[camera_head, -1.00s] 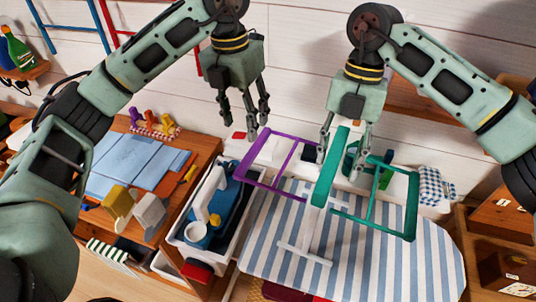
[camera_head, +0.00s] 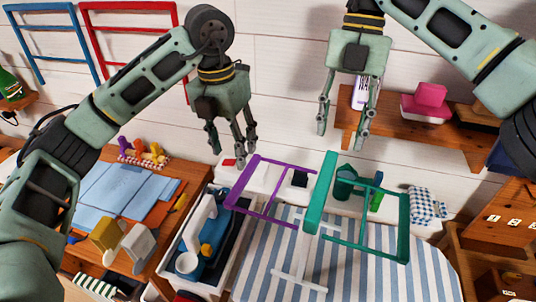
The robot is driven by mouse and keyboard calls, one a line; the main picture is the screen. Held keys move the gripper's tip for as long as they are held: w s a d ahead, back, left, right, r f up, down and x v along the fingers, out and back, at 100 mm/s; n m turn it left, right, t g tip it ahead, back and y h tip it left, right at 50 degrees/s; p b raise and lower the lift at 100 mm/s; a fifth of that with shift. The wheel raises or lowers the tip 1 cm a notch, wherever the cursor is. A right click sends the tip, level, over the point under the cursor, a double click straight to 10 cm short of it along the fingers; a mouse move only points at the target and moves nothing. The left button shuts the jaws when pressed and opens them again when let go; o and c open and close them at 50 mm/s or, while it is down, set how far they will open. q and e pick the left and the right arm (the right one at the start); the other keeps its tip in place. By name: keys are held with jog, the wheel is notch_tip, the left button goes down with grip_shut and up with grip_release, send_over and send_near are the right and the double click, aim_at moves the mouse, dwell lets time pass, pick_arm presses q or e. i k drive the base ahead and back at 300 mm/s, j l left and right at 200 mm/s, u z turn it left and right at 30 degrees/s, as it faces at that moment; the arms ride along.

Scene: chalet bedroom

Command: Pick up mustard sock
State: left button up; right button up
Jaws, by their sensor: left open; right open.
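I cannot pick out a mustard sock with certainty. Small upright yellow, orange and purple pieces stand in a red-checked holder (camera_head: 142,160) at the back of the wooden desk at left. A mustard-coloured blocky thing (camera_head: 108,233) stands at the desk's front edge beside a grey one. My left gripper (camera_head: 233,148) is open and empty, pointing down above the purple frame (camera_head: 270,213). My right gripper (camera_head: 343,125) is open and empty, its fingers apart, above the green frame (camera_head: 350,242). It touches nothing that I can see.
A blue-and-white striped board (camera_head: 400,278) lies under the frames. A wooden shelf (camera_head: 392,125) with a pink thing (camera_head: 425,98) is behind my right gripper.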

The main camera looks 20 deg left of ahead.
aim_at(108, 234)
jog(key=k, duration=1.5)
